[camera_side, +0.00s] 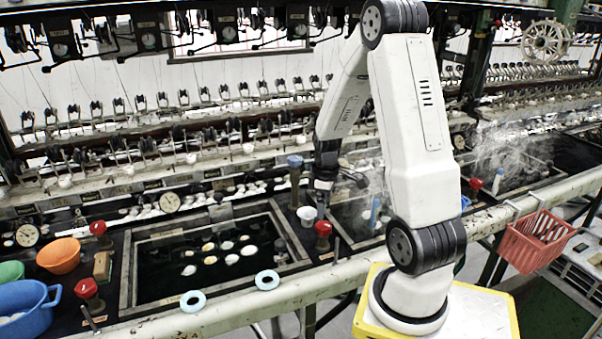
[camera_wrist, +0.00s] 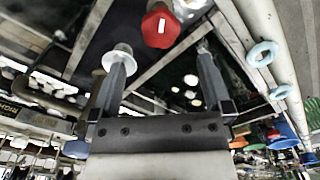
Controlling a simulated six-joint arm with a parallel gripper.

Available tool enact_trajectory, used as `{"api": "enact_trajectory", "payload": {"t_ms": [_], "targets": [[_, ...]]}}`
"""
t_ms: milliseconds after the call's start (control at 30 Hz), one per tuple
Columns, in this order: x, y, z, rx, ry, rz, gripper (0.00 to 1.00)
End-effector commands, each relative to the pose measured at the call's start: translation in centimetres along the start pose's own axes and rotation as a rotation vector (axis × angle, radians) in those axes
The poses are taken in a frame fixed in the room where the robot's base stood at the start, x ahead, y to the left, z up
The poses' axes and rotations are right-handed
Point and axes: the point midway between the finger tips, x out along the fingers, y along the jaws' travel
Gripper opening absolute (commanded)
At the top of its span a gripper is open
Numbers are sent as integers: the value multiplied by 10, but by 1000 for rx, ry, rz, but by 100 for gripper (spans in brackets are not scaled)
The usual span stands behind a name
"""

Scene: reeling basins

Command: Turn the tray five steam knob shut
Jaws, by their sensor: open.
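A red steam knob (camera_side: 323,229) stands on the strip between two basins, just right of a white cup (camera_side: 307,213). I cannot read which tray it belongs to. In the wrist view a red faceted knob (camera_wrist: 158,27) with a white mark lies just beyond my fingertips, roughly centred between them. My gripper (camera_side: 322,192) hangs above that strip, near the knob and apart from it. In the wrist view my gripper (camera_wrist: 161,52) is open and empty. The white cup (camera_wrist: 118,57) shows beside the left finger, partly hidden by it.
Other red knobs stand at left (camera_side: 98,229), front left (camera_side: 87,288) and right (camera_side: 475,184). A blue-topped post (camera_side: 295,162) rises close to my gripper. The left basin (camera_side: 128,275) holds dark water and pale cocoons. Pale blue rings (camera_side: 267,280) lie on the front rail.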

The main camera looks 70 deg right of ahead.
Motion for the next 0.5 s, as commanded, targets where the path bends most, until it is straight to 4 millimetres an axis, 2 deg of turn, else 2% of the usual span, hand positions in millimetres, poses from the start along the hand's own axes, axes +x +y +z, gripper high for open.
{"api": "enact_trajectory", "payload": {"t_ms": [500], "targets": [[51,-1,0,0,-2,-1,100]]}}
